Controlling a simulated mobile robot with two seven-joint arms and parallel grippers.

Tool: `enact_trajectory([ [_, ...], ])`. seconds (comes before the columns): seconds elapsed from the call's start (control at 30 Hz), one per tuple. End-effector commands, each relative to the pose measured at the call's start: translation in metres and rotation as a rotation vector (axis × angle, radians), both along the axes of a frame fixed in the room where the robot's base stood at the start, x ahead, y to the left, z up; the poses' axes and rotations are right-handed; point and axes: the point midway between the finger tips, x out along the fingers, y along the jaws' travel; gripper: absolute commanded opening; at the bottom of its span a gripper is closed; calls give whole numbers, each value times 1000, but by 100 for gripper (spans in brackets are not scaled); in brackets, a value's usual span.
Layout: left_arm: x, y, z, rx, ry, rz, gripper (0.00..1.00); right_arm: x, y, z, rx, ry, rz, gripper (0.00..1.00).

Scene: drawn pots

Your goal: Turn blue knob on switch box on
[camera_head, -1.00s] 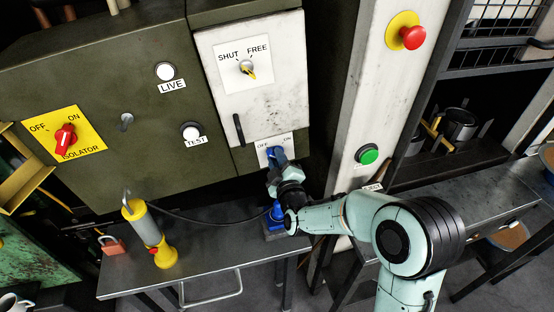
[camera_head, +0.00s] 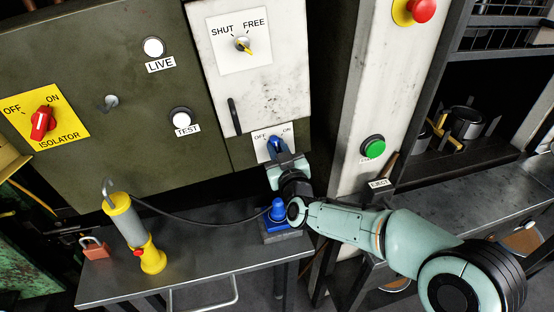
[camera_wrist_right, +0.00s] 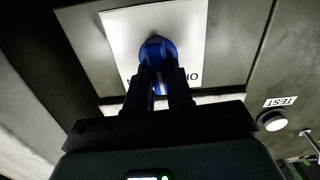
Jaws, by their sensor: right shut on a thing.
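The blue knob (camera_head: 275,143) sits on a white plate (camera_head: 261,152) marked OFF and ON, low on the switch box (camera_head: 258,85). My right gripper (camera_head: 278,153) reaches up to it from below. In the right wrist view the gripper (camera_wrist_right: 161,85) has its two dark fingers on either side of the blue knob (camera_wrist_right: 156,48), shut on its grip. A white line shows on the knob between the fingers. The fingers and wrist hide part of the knob and plate, so its exact setting is hard to tell. My left gripper is not in view.
A metal bench (camera_head: 190,262) below holds a yellow and grey lamp (camera_head: 133,235), an orange padlock (camera_head: 95,249) and a blue object (camera_head: 278,210) under my right wrist. A red isolator knob (camera_head: 42,122) is at left. A green button (camera_head: 373,146) is on the pillar at right.

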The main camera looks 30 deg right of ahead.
Motion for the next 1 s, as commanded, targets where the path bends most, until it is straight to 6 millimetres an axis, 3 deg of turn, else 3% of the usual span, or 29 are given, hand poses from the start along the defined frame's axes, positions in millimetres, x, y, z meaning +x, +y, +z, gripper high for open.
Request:
enact_trajectory([
  [0.6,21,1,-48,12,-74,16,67,-1,-6,-2,556,-137,1,0],
  [1.0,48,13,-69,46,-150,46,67,-2,-8,-2,784,-189,1,0],
])
